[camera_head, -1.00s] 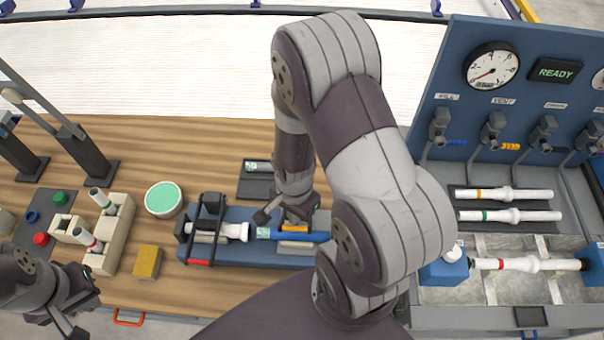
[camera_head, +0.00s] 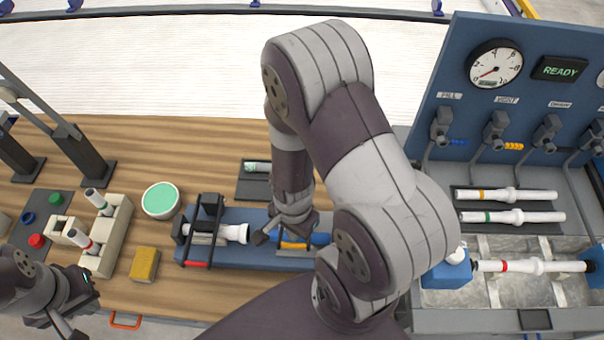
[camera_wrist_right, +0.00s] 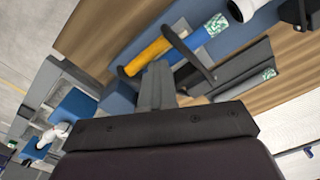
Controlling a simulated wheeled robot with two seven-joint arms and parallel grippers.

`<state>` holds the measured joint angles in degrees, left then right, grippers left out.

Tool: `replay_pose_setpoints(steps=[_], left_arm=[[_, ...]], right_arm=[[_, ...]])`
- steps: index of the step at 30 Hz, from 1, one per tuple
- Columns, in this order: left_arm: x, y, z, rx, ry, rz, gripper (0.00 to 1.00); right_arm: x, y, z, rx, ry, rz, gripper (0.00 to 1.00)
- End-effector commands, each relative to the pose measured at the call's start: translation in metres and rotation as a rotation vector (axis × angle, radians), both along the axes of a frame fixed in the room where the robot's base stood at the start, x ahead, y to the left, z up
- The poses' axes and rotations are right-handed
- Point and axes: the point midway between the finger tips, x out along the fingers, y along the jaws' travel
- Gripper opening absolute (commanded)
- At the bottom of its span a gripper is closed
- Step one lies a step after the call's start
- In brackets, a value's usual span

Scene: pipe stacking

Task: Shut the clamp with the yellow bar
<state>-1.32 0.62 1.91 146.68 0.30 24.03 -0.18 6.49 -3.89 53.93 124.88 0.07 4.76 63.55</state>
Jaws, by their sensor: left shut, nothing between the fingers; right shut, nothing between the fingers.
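The clamp with the yellow bar (camera_head: 294,246) is at the right part of the blue fixture (camera_head: 222,258), partly hidden by my right arm. In the right wrist view its yellow bar (camera_wrist_right: 148,57) joins two black side arms (camera_wrist_right: 188,53) and lies close over the blue pipe piece (camera_wrist_right: 196,42). I cannot tell whether the clamp is fully down. My right gripper (camera_wrist_right: 157,84) is shut and empty, its fingertips close to the yellow bar; contact is unclear. In the head view it (camera_head: 272,230) is beside the clamp. My left gripper (camera_head: 80,318) is shut and empty at the lower left.
A clamp with a red bar (camera_head: 196,264) stands at the fixture's left, around a white pipe (camera_head: 232,233). A yellow block (camera_head: 145,264), a green-topped round tub (camera_head: 161,200) and beige pipe holders (camera_head: 110,235) are to its left. A gauge panel (camera_head: 560,110) stands right.

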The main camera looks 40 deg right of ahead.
Motion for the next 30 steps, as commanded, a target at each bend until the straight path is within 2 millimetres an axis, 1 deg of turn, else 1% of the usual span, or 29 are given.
replay_pose_setpoints(steps=[1,10,21,30], left_arm=[[0.0,0.0,0.001,0.0,0.0,0.0,0.0],[0.0,0.0,0.0,0.0,0.0,0.0,0.0],[0.0,0.0,-0.014,0.0,0.0,0.0,0.0],[0.0,0.0,-0.013,0.0,0.0,0.0,0.0]], right_arm=[[-0.006,0.001,-0.001,0.002,0.018,0.001,0.0],[-0.008,0.002,-0.002,0.003,0.021,0.001,0.0],[-0.019,0.01,-0.021,0.002,0.023,0.002,0.0],[-0.02,0.011,-0.02,0.002,0.023,0.001,0.0]])
